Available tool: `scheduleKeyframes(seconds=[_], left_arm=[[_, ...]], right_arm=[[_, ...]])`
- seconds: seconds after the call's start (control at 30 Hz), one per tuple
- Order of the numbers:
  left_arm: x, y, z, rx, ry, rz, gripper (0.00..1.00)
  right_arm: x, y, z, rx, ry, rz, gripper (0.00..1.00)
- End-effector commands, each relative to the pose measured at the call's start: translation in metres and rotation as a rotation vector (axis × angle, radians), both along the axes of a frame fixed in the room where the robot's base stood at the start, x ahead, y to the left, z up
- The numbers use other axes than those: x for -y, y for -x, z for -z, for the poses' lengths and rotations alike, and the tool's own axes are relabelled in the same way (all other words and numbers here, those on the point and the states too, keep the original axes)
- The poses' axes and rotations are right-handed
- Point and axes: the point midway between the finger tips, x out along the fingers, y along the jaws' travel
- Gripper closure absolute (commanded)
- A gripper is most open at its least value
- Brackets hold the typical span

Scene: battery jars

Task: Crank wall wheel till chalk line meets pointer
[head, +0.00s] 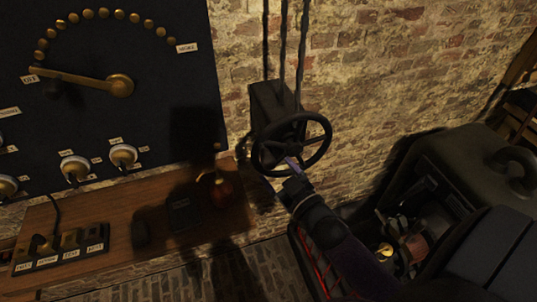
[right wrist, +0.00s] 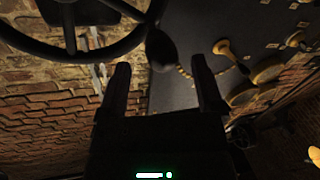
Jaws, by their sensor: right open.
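A dark spoked wheel (head: 291,143) is mounted on a black bracket (head: 266,100) on the brick wall. My right gripper (head: 291,172) is just below the wheel's lower rim. In the right wrist view, the wheel's rim (right wrist: 92,54) fills the upper left. A dark rounded handle knob (right wrist: 161,51) on the rim appears beyond and between the open fingertips of my right gripper (right wrist: 160,66), which hold nothing. I cannot tell whether they touch it. Pale strips (right wrist: 98,75) show below the rim; I cannot make out the chalk line or pointer for certain. My left gripper is out of view.
A black panel (head: 100,125) with a brass lever and studs is left of the wheel. A wooden bench (head: 100,235) below it carries a switch strip (head: 62,254) and a reddish-brown vessel (head: 220,190). A red crate (head: 318,262) is below my right arm.

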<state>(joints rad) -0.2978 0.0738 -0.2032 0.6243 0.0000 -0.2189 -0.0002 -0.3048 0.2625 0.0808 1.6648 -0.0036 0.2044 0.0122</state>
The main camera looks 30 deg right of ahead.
Motion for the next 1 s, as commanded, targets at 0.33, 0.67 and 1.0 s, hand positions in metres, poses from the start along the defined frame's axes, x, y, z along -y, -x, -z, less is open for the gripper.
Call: scheduleKeyframes(seconds=[0.33, 0.67, 1.0], left_arm=[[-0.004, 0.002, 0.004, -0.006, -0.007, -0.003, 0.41], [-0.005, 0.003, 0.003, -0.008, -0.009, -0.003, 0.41], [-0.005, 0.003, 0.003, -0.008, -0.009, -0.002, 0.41]], right_arm=[[-0.001, -0.046, 0.0, 0.003, -0.003, -0.002, 0.16], [-0.001, -0.047, -0.001, 0.003, -0.004, -0.002, 0.35], [-0.001, -0.047, -0.001, 0.003, -0.005, -0.002, 1.0]])
